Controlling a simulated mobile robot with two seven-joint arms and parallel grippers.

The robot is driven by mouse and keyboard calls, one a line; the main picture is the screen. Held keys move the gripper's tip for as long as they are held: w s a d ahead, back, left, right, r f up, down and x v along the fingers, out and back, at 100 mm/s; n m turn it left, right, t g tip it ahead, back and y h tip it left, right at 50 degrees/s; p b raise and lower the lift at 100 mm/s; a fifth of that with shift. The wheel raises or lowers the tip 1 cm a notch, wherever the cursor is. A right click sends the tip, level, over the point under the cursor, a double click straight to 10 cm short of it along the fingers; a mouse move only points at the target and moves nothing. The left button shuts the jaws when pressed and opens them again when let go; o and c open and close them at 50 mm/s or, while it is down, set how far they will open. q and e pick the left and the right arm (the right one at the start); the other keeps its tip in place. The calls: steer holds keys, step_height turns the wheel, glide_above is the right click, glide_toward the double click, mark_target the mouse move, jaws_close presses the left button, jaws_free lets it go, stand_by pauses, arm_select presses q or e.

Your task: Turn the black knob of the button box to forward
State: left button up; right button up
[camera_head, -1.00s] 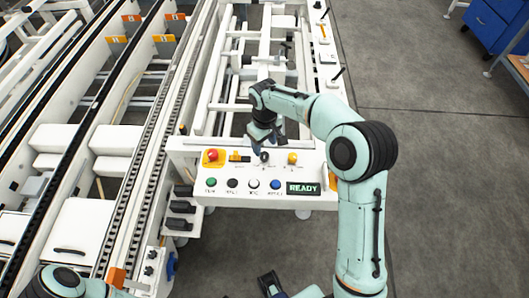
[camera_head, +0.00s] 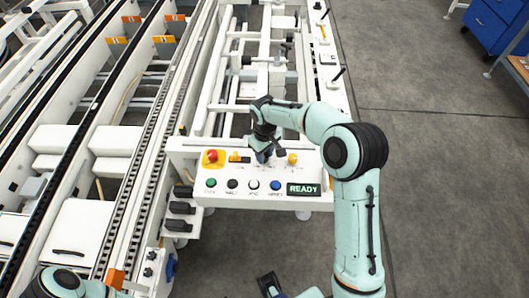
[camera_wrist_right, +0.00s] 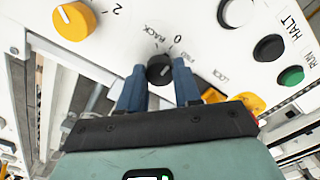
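The button box (camera_head: 216,196) is a white panel at the near end of the conveyor frame. Its black knob (camera_wrist_right: 160,70) shows in the right wrist view, near the printed marks BACK and 0. I cannot tell exactly where its pointer stands. In the head view my right gripper (camera_head: 264,156) covers the knob. A dark gripper part at the bottom edge (camera_head: 270,284) seems to be my left gripper; its fingers are not clear.
On the box are a red emergency button (camera_head: 212,155), a yellow knob (camera_head: 292,158), a row with green (camera_head: 211,183), black, white and blue buttons, and a READY display (camera_head: 303,189). Conveyor rails lie to the left. Open grey floor lies to the right.

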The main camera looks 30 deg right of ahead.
steer(key=m, duration=0.4)
steer(key=shift+m, duration=2.4)
steer(key=o, duration=1)
steer(key=shift+o, duration=0.2)
steer(key=shift+r, duration=0.15)
step_height(320, 180, up, 13)
steer(key=p, duration=0.2)
